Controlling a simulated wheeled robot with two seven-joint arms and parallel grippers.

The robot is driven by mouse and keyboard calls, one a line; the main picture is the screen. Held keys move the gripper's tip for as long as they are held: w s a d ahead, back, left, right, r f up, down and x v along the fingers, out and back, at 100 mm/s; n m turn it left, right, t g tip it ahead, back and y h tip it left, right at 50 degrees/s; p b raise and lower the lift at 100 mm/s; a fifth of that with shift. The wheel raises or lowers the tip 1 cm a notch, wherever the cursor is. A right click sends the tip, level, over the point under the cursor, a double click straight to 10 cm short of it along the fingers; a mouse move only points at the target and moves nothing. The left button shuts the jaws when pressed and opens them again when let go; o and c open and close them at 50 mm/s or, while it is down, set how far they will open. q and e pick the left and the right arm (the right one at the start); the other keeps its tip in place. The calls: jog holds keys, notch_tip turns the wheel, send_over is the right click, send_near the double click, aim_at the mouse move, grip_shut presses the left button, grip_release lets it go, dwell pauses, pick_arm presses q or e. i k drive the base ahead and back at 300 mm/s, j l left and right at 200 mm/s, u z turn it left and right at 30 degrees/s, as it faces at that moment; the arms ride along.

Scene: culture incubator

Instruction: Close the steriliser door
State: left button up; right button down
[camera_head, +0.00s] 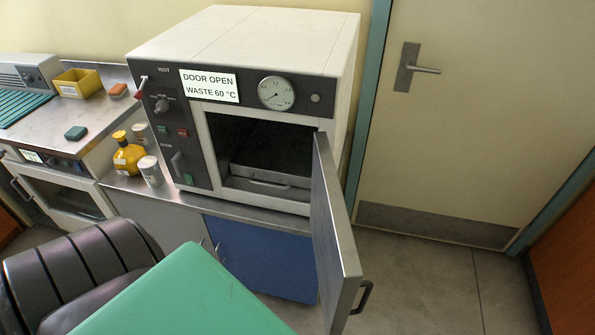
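The steriliser (255,45) is a white box with a dark grey front, standing on the steel counter at the middle. Its door (334,235) is wide open, hinged at the right side of the opening and swung out toward me past the counter edge. The door's dark handle (363,297) is on its outer face, near the free edge at the lower right. The open chamber (262,141) shows a metal tray (268,183) inside. The front label reads "DOOR OPEN WASTE 60 °C". Neither of my grippers is in view.
A green flat surface (190,298) and a black ribbed object (80,265) fill the lower left foreground. A yellow bottle (127,155) and small jars (150,171) stand left of the steriliser. Floor right of the door (425,285) is clear, before a closed room door (465,110).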

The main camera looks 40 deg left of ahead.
aim_at(340, 273)
jog(key=i+l+u, duration=0.15)
jog(key=u, duration=0.3)
jog(key=i+l+u, duration=0.15)
jog(key=u, duration=0.35)
jog(key=l+u, duration=0.3)
jog(key=u, duration=0.15)
jog(key=i+l+u, duration=0.1)
jog(key=l+u, duration=0.15)
jog(key=u, duration=0.2)
jog(key=k+l+u, duration=0.1)
jog(key=l+u, duration=0.2)
jog(key=k+l+u, duration=0.15)
jog(key=l+u, duration=0.15)
jog(key=l, duration=0.2)
jog(key=k+u, duration=0.2)
jog(key=k, duration=0.65)
